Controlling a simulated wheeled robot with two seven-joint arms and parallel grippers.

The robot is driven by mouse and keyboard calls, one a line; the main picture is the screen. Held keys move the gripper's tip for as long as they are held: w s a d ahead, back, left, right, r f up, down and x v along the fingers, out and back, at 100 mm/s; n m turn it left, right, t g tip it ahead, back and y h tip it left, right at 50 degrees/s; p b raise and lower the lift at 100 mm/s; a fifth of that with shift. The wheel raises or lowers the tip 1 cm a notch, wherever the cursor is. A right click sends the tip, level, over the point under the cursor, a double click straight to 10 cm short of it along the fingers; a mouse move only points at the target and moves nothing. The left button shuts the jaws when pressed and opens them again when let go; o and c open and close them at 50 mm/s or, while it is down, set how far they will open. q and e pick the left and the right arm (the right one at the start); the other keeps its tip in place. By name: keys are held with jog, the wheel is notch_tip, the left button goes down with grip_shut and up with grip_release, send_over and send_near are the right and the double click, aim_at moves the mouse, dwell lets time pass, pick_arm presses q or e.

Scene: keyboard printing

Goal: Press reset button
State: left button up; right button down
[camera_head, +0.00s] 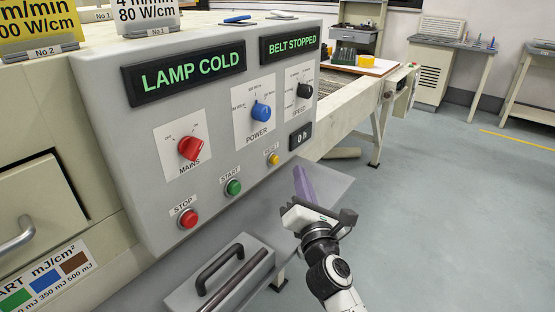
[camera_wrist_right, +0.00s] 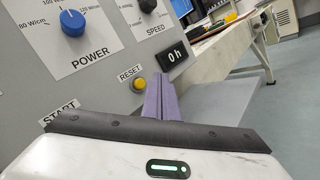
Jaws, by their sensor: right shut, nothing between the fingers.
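The yellow reset button (camera_head: 273,159) is on the lower right of the grey control panel (camera_head: 215,110), under a RESET label. The button also shows in the right wrist view (camera_wrist_right: 137,82). My right gripper (camera_head: 298,170) is shut and empty, its purple fingers pointing up toward the panel. In the head view the fingertips are a little right of and below the button. In the right wrist view the fingertips (camera_wrist_right: 161,76) are just right of the button. The frames do not show contact. My left gripper is not in view.
The green START button (camera_head: 233,187) and red STOP button (camera_head: 188,218) are left of the reset button. Red, blue and black knobs are above. The displays (camera_head: 192,72) read LAMP COLD and BELT STOPPED. A handled grey box (camera_head: 220,280) sits below. The floor at right is open.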

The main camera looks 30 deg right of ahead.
jog(key=shift+d, duration=0.1)
pick_arm(q)
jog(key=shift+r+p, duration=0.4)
jog(key=shift+p, duration=0.5)
pick_arm(e)
jog(key=s+d+n+y, duration=0.2)
jog(key=s+n+y, duration=0.2)
jog(key=n+y, duration=0.3)
jog(key=s+d+n+g+y, duration=0.1)
jog(key=s+d+n+y, duration=0.2)
jog(key=n+y, duration=0.4)
jog(key=s+n, duration=0.1)
jog(key=n, duration=0.1)
jog(key=shift+r+n+y, duration=0.2)
jog(key=shift+n+y, duration=0.1)
jog(key=shift+w, duration=0.2)
send_near(277, 162)
jog(key=x, duration=0.5)
jog(key=shift+w+a+r, duration=0.1)
jog(key=shift+r, duration=0.15)
jog(key=shift+w+a, duration=0.2)
jog(key=shift+w, duration=0.25)
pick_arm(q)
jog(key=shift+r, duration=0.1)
pick_arm(e)
jog(key=shift+w, duration=0.1)
